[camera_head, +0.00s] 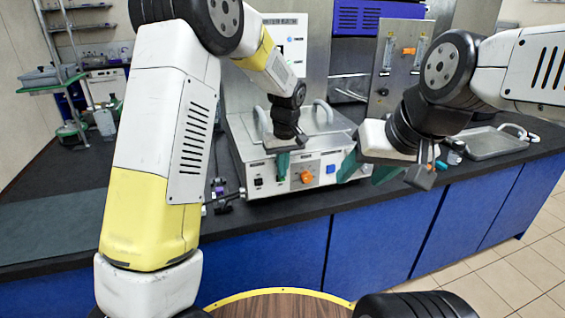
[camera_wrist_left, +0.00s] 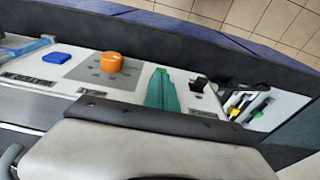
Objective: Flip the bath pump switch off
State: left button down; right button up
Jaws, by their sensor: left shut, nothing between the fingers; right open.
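The bath unit (camera_head: 290,190) stands on the dark counter, its sloped white front panel towards me. A small black switch (camera_head: 258,182), which I take as the pump switch, is at the panel's left end. It also shows in the left wrist view (camera_wrist_left: 198,84); its on or off position is too small to tell. My left gripper (camera_head: 282,166) is shut and empty, its green fingertips over the panel between the switch and the orange knob (camera_head: 306,177). In the left wrist view the fingers (camera_wrist_left: 161,92) are beside the switch, apparently apart from it. My right gripper (camera_head: 367,170) is open near the panel's right end.
A blue button (camera_head: 331,169) is right of the knob. Grey handles (camera_head: 322,112) rise from the bath's top. A metal tray (camera_head: 490,143) lies on the counter at right. Dark fittings (camera_head: 222,196) stick out left of the bath. The counter further left is clear.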

pick_arm(q)
jog(key=shift+s+d+f+t, duration=0.15)
jog(key=shift+s+t, duration=0.15)
jog(key=shift+t, duration=0.3)
jog(key=shift+s+d+f+t+y, duration=0.1)
jog(key=shift+s+f+t+y, duration=0.3)
jog(key=shift+s+f+t, duration=0.3)
jog(key=shift+w, duration=0.15)
dwell(0.3)
jog(key=shift+w+a+r, duration=0.2)
jog(key=shift+w+r, duration=0.15)
jog(key=shift+w, duration=0.25)
